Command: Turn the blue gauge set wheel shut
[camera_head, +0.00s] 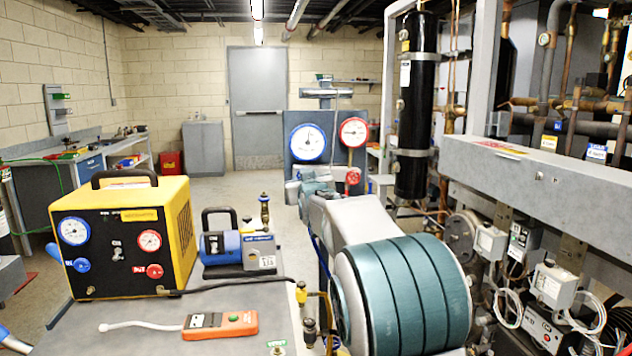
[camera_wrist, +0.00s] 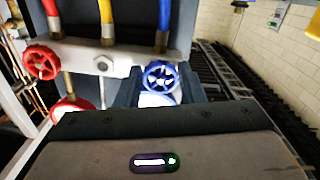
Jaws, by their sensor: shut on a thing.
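The gauge set hangs on a grey panel (camera_head: 337,125) at the back, with a blue-rimmed gauge (camera_head: 308,143) and a red-rimmed gauge (camera_head: 354,132). In the head view my gripper (camera_head: 300,184) is small and partly hidden by my arm, and I cannot make out the blue wheel there. The red wheel (camera_wrist: 42,62) is beside it, untouched.
A yellow machine (camera_head: 125,235), a blue vacuum pump (camera_head: 238,251) and an orange meter (camera_head: 220,324) stand on the near-left bench. The compressor rack with a black cylinder (camera_head: 416,100) fills the right. Open floor lies at the back left.

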